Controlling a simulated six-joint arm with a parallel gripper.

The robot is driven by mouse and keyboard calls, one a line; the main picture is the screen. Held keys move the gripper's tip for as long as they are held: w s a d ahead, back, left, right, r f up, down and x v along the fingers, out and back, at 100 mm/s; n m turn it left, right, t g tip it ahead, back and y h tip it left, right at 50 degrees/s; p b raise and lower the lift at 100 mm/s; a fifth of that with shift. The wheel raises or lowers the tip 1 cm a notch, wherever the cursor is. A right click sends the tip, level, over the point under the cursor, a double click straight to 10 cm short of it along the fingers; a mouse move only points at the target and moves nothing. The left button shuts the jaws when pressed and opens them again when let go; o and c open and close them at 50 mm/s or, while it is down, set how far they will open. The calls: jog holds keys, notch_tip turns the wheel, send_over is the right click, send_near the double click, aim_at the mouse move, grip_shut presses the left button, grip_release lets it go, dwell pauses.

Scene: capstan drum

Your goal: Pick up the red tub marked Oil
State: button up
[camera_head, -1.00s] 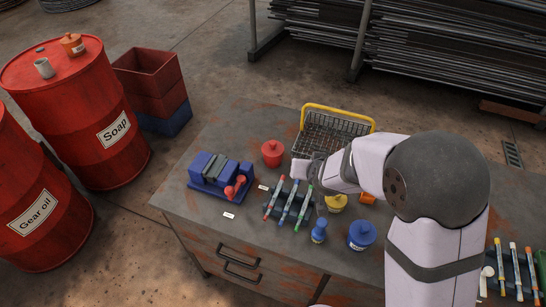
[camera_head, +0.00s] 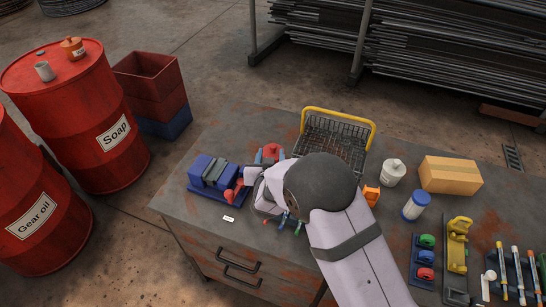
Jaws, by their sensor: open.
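A red tub (camera_head: 271,149) stands on the workbench (camera_head: 225,130), left of the wire basket and right of the blue vise. No marking on it can be read from here. My gripper (camera_head: 270,155) is at the tub, with dark finger parts showing on its left and right sides. The jaws are open, and I cannot tell whether they touch the tub. My wrist and arm hide the area just in front of it.
A wire basket (camera_head: 334,142) with a yellow handle stands behind right. A blue vise (camera_head: 215,173) is at left. A white container (camera_head: 393,172), blue-lidded jar (camera_head: 415,205) and cardboard box (camera_head: 449,175) stand at right. Pens are partly hidden under my arm.

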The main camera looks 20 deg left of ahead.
aim_at(273, 145)
jog(key=shift+d+p+x, duration=0.1)
jog(key=shift+p+x, duration=0.5)
jog(key=shift+x, duration=0.35)
jog(key=shift+d+p+x, duration=0.15)
jog(key=shift+p+x, duration=0.4)
jog(key=shift+x, duration=1.2)
jog(key=shift+w+r, duration=0.1)
jog(key=shift+r, duration=0.05)
grip_shut()
